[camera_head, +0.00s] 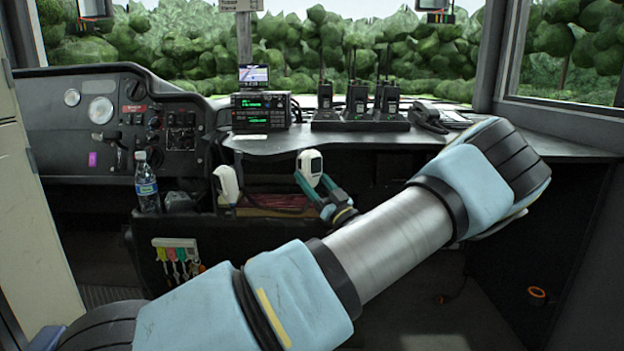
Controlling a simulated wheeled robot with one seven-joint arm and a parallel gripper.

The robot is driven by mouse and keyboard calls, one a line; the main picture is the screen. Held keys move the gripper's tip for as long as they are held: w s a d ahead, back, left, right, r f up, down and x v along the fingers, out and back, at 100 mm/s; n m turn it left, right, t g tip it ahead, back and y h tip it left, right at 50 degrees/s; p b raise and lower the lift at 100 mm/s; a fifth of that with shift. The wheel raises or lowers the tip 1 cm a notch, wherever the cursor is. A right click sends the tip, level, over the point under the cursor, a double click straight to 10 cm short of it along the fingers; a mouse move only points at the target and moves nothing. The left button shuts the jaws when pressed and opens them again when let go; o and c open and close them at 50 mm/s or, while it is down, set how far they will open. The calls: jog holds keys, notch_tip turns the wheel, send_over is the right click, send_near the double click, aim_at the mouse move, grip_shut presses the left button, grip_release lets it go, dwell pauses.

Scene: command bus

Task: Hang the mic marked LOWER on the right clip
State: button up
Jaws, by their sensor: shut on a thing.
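My gripper (313,181), with teal fingers, is in the middle of the head view. It is shut on a white handheld mic (310,164), held upright above the low console box. A second white mic (228,184) is to the left, at the left part of the same box, apart from my gripper. I cannot read a LOWER mark on either mic from here. The right clip cannot be made out. The lower part of the held mic is hidden by my fingers.
A radio unit (262,112) with green displays and a rack of handheld radios (360,118) stand on the grey counter (305,138) behind. A water bottle (147,184) stands left of the box. Keys (178,262) hang on the box front. My arm crosses the right foreground.

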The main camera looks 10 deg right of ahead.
jog(key=shift+f+b, duration=0.7)
jog(key=shift+f, duration=0.15)
dwell(0.3)
jog(key=shift+f, duration=0.25)
jog(key=shift+f+b, duration=0.3)
jog(key=shift+b, duration=0.2)
dwell(0.5)
jog(key=o, duration=1.2)
jog(key=shift+o, duration=0.2)
